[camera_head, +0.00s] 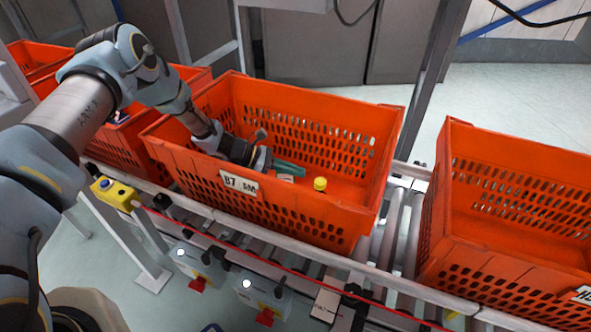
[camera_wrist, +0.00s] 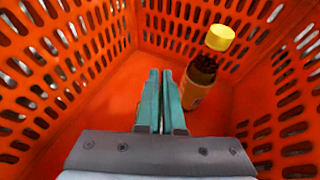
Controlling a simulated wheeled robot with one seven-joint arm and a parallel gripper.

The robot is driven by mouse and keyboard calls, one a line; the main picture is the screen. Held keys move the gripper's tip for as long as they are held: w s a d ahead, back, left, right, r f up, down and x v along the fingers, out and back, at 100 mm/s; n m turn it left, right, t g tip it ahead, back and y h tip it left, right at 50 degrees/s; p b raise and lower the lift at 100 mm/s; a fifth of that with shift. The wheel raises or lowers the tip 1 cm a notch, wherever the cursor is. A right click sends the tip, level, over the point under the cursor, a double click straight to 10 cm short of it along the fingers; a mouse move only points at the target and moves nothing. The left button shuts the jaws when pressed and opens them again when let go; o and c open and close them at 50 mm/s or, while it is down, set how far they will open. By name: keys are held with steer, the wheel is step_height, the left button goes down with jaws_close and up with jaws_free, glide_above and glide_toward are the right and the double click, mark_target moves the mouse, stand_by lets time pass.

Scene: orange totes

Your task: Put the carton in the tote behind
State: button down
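I cannot make out a carton in either view. My gripper (camera_head: 303,172) reaches down into the middle orange tote (camera_head: 212,187), which carries a white label on its front wall. In the wrist view the two teal fingers of my gripper (camera_wrist: 162,72) lie side by side with only a thin gap and nothing seen between them.
Another orange tote (camera_head: 447,200) stands on the right, and one more (camera_head: 112,145) on the left, partly behind my arm. The totes rest on a roller conveyor (camera_head: 397,220) with a rail along its front. A grey metal post (camera_head: 432,80) rises behind the gap between the middle and right totes.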

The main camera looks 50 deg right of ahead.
steer(key=shift+r, duration=0.1)
steer(key=c, duration=1)
jaws_free()
steer(key=shift+c, duration=0.2)
steer(key=b+v, duration=0.1)
steer(key=v, duration=0.6)
steer(key=shift+w+b, duration=0.15)
steer(key=shift+b, duration=0.15)
steer(key=shift+a+r, duration=0.1)
steer(key=shift+a, duration=0.05)
